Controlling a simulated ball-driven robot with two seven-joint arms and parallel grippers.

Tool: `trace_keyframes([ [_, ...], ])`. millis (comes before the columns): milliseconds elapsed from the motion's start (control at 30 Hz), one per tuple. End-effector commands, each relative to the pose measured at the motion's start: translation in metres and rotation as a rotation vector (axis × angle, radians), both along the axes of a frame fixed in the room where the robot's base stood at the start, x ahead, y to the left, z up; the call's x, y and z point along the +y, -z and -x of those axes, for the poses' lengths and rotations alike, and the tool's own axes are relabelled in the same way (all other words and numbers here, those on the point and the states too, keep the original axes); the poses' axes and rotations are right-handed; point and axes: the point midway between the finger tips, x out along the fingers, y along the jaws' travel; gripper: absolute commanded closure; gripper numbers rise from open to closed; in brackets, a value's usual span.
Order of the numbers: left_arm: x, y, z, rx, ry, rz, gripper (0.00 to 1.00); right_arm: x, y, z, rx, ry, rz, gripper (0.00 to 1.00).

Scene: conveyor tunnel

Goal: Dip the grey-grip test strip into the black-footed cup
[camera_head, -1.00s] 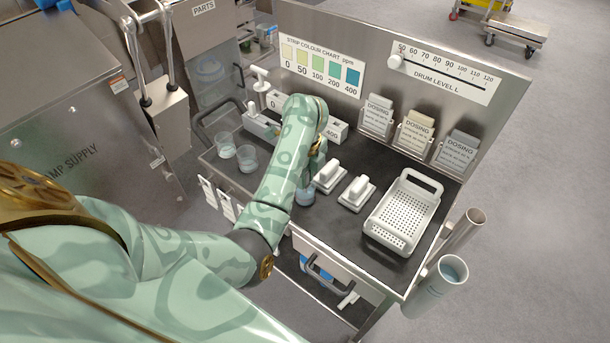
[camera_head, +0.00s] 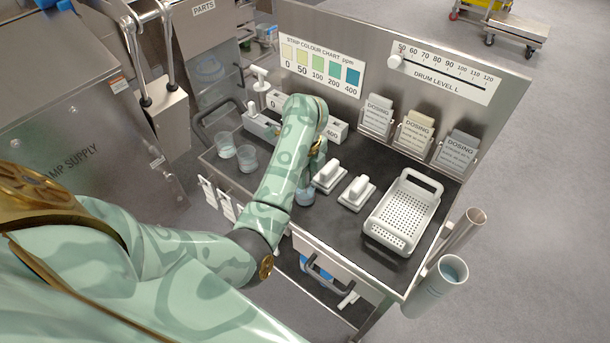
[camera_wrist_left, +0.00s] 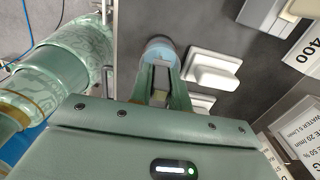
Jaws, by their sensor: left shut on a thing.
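My left gripper (camera_wrist_left: 158,88) is shut on a small grey piece (camera_wrist_left: 160,74), which looks like the strip's grey grip. The strip's lower part is hidden. A clear cup with pale blue liquid (camera_wrist_left: 160,48) is directly at the fingertips in the wrist view. It also shows in the head view (camera_head: 305,197), partly behind my forearm. Two more clear cups (camera_head: 226,146) (camera_head: 248,160) stand at the bench's left end. My right gripper is not in view.
Two white blocks on bases (camera_head: 328,176) (camera_head: 357,191) stand right of the cup, beside a white perforated basket (camera_head: 404,215). White numbered holders (camera_head: 336,131) stand behind my forearm. The steel back panel (camera_head: 420,95) carries the colour chart and dosing cards.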

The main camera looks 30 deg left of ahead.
Motion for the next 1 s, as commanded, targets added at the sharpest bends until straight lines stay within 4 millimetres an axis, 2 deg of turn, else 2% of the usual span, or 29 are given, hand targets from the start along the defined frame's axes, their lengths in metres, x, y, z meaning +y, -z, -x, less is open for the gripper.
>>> trace_keyframes([
  [267, 0.0, -0.007, 0.0, -0.001, 0.0, 0.0, 1.0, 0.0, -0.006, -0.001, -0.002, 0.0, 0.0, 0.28],
  [1000, 0.0, -0.061, 0.0, -0.001, 0.0, 0.001, 1.0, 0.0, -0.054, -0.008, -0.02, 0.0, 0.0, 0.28],
])
